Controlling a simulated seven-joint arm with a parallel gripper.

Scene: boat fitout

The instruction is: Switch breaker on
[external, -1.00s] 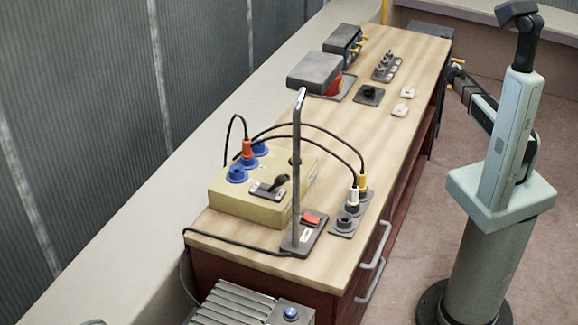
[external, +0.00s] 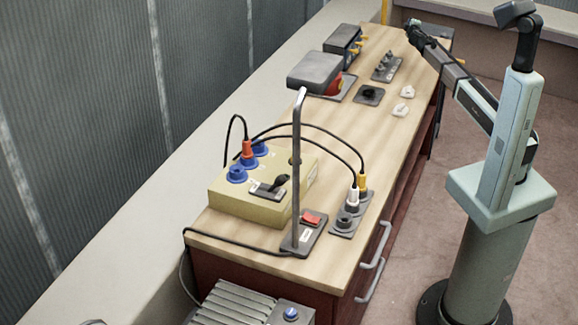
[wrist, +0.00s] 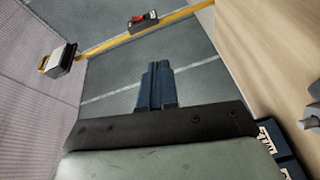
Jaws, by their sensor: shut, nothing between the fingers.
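No part is clearly marked as the breaker. A small dark box with a red switch (wrist: 143,20) sits on a yellow rail at the top of the wrist view; its switch position is too small to read. A black lever on a plate (external: 269,189) is on top of the yellow-beige box (external: 235,207) in the external view. My gripper (wrist: 159,70) points away from the camera, its dark blue fingers together and empty, apart from the red-switch box. In the external view my gripper (external: 411,27) is small, over the far right end of the bench.
The wooden bench (external: 375,140) carries a lamp post (external: 297,160) with a red rocker switch (external: 311,219), plugged sockets (external: 350,210), a dark lidded box (external: 315,70) and several small fittings. A grey box (wrist: 60,60) hangs at the rail's left end. Open floor lies right of the bench.

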